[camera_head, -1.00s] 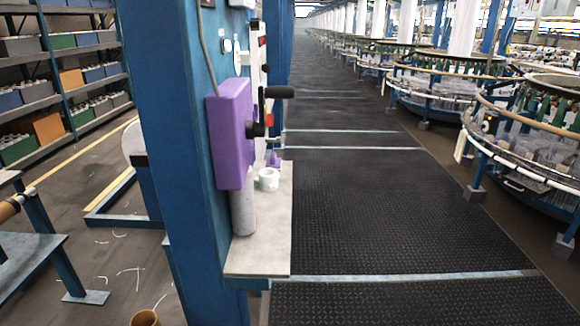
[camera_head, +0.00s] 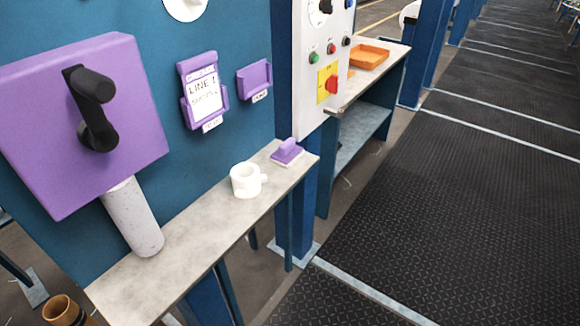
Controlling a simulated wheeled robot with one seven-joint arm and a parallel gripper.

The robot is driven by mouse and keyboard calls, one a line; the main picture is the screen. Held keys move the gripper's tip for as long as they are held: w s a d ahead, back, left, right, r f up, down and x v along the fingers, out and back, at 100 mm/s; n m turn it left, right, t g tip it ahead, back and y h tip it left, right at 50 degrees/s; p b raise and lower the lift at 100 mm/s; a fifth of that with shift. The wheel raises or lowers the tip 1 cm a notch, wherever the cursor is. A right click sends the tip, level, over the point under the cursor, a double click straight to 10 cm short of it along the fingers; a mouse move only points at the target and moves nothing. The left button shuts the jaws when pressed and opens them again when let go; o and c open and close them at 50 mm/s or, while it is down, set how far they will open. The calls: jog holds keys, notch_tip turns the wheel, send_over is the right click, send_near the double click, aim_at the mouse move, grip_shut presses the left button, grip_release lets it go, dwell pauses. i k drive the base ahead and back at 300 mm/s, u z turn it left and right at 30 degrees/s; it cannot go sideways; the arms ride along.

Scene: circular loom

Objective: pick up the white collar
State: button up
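The white collar (camera_head: 245,181) stands on the narrow grey shelf (camera_head: 205,227), right of the middle of the shelf's length. It is a short, open-topped ring with a small stub on its right side. Nothing touches it from above. My gripper is not in view.
A purple box with a black crank (camera_head: 85,120) hangs above the shelf's left end, over a pale grey cylinder (camera_head: 133,218). A purple block (camera_head: 287,152) sits at the shelf's far end. A control panel (camera_head: 322,55) stands beyond. The black floor (camera_head: 480,200) at right is clear.

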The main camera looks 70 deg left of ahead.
aim_at(249, 180)
jog(key=u, duration=3.85)
